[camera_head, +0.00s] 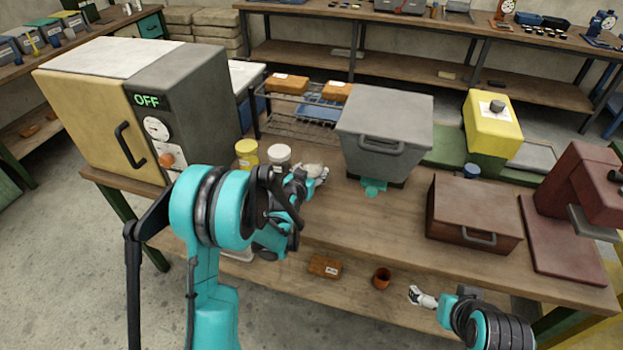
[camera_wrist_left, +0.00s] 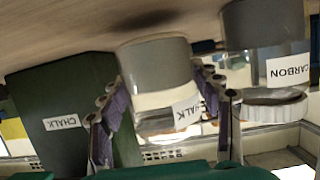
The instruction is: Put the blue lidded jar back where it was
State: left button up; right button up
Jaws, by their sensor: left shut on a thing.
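A small round blue thing (camera_head: 472,171), perhaps a jar lid, sits right of the grey box. My right gripper (camera_head: 422,297) is low at the bench's front edge; its finger opening is too small to judge.
A yellow-lidded jar (camera_head: 247,154) and a white-lidded jar (camera_head: 279,156) stand behind my left arm. The grey box (camera_head: 385,125), a brown handled box (camera_head: 473,215) and a yellow-topped green box (camera_head: 493,125) crowd the bench. A CARBON jar (camera_wrist_left: 262,30) is beside the held jar.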

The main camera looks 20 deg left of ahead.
pick_arm(q)
notch_tip(320, 180, down, 2)
jog(key=shift+r, duration=0.1)
jog(key=o, duration=1.5)
